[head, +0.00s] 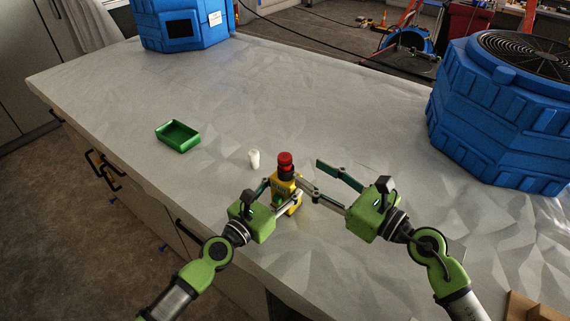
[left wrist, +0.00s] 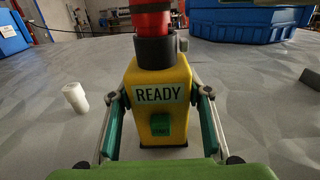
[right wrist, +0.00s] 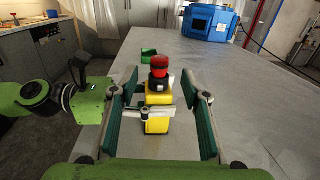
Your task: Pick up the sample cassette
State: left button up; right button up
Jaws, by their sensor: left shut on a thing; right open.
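A yellow device (head: 284,188) with a black collar and a red top stands upright on the table. In the left wrist view the yellow device (left wrist: 160,77) has a READY label and a green button. My left gripper (head: 276,198) is shut on its body, one finger on each side. My right gripper (head: 311,176) is open and empty, to the right of the device; in the right wrist view the device (right wrist: 158,100) shows beyond its fingers. A small white cylinder (head: 254,159) stands behind the device and to its left. I cannot tell which thing is the sample cassette.
An empty green tray (head: 178,135) lies near the table's left edge. A blue machine (head: 182,22) stands at the far left, and a large blue machine with a fan grille (head: 505,115) at the right. The middle of the table (head: 310,110) is clear.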

aim_at(290, 161)
pick_arm(q)
jog(key=shift+w+a, duration=0.1)
jog(key=shift+w, duration=0.05)
pick_arm(e)
jog(key=x, duration=0.4)
jog(key=shift+w+a, duration=0.25)
jog(key=x, duration=0.5)
jog(key=shift+w+f, duration=0.2)
jog(key=shift+f, duration=0.2)
jog(key=shift+s, duration=0.1)
jog(key=c, duration=1.1)
jog(key=shift+r, duration=0.15)
notch_tip(290, 161, up, 10)
jog(key=shift+f, duration=0.1)
